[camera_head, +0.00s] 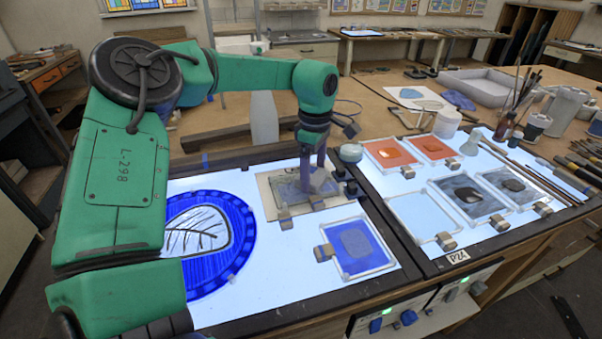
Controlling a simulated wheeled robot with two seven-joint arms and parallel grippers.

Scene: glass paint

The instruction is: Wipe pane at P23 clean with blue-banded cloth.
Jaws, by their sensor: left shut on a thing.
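My left gripper (318,177) points down over a small pane (273,196) in a pale frame at the back right of the left light table. It is shut on a grey-purple cloth (322,186), low at the pane; its band is hard to make out, and I cannot tell whether it touches the glass. Dark bluish smears show on the pane around the cloth. The gripper and cloth hide part of the pane. A P24 label (458,257) is on the front edge of the right table; I see no P23 label. My right gripper is out of view.
A blue pane (375,262) lies in front, and a round blue leaf panel (240,232) lies left. The right light table holds orange panes (390,153), dark-smeared panes (468,198) and a clear pane (420,217). Jars and brushes (520,95) stand at the back right.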

